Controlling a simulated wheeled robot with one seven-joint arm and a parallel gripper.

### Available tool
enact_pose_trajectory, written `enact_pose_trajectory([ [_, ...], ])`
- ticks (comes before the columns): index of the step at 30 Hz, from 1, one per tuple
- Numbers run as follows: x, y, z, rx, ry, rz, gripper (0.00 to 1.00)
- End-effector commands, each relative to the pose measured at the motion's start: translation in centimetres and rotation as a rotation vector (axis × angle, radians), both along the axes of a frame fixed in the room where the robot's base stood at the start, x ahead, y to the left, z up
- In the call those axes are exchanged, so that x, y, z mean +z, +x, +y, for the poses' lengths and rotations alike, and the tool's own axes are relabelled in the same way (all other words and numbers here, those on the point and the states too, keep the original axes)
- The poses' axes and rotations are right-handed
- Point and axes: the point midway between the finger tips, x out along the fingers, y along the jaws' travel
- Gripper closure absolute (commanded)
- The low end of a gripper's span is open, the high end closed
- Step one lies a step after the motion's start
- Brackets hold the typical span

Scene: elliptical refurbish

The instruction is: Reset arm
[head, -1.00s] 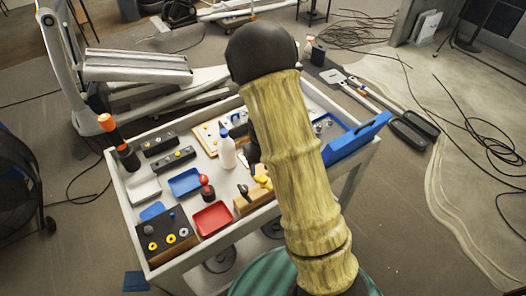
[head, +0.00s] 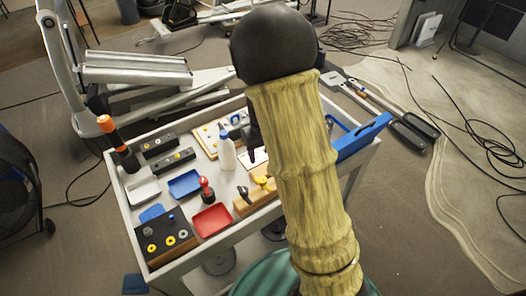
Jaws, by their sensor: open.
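My arm, clad in a tan bark-like cover with a black rounded elbow, rises through the middle of the head view and hides part of the cart. My gripper (head: 246,131) shows as a dark shape just left of the arm, over the cart's far middle part, close to the white bottle (head: 227,154). It looks open, with nothing seen held in it; the arm hides part of it. Whether it touches the bottle cannot be told.
The white cart (head: 127,213) holds a red tray (head: 211,220), blue tray (head: 185,183), white tray (head: 143,191), wooden block (head: 255,201) and black-topped box (head: 165,238). Cables and long-handled tools lie on the floor beyond.

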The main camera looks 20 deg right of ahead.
Motion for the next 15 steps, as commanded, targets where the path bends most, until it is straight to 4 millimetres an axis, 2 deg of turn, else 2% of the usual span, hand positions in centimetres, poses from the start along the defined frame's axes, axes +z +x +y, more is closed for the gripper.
enact_pose_trajectory([
  [11,0.1,-0.2,0.0,-0.003,0.001,-0.002,0.47],
  [15,1.1,-1.6,-0.1,-0.027,0.011,-0.02,0.47],
])
